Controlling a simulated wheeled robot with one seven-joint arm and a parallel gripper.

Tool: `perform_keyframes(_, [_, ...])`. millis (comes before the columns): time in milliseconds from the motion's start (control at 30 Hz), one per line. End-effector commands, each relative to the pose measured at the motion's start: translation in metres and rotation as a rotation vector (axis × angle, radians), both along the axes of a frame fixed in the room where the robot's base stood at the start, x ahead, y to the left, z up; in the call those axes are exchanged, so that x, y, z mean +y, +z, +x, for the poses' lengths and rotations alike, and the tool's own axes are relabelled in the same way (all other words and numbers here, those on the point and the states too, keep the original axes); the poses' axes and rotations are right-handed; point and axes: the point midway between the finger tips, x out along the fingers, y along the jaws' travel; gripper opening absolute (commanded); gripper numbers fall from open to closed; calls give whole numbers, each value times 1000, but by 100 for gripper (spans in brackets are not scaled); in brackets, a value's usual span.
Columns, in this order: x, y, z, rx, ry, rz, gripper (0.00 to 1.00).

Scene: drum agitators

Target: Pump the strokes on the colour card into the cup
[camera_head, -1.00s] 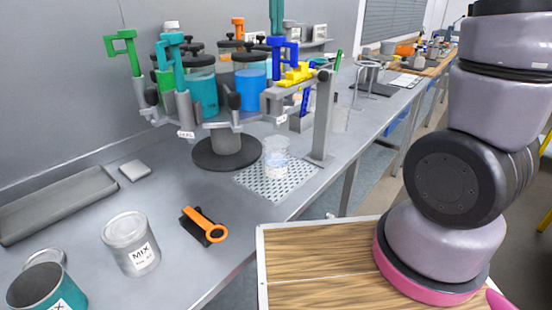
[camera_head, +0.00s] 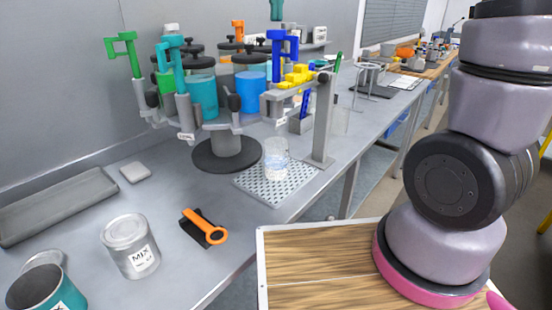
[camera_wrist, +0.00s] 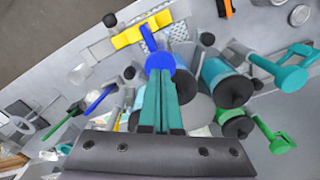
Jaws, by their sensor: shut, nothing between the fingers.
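My gripper shows as shut teal fingers (camera_head: 277,11) at the top of the head view, with a small gap above the blue pump handle (camera_head: 283,46). In the wrist view the shut fingers (camera_wrist: 161,78) reach over the round blue knob (camera_wrist: 160,64); nothing is held. The blue handle stands raised behind a yellow piece (camera_head: 299,75) on the grey post's arm. A clear cup (camera_head: 276,160) stands upright on the perforated tray (camera_head: 258,187), with a pale bluish patch low inside; its level is unclear. I cannot make out a colour card for certain.
The carousel (camera_head: 227,152) carries several drums with green, teal and orange handles close around. A grey post (camera_head: 323,120) stands right of the cup. An orange-handled tool (camera_head: 204,226), a MIX can (camera_head: 130,246) and a long grey tray (camera_head: 55,206) lie nearer.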

Motion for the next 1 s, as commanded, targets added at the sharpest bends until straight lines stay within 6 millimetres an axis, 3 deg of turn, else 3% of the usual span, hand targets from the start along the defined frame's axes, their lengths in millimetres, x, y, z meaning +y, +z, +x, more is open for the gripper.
perform_keyframes(233, [0, 4, 0, -1, 0, 1, 0])
perform_keyframes(733, [0, 52, 0, -1, -1, 1, 0])
perform_keyframes(1000, [0, 60, 0, 0, 0, 0, 0])
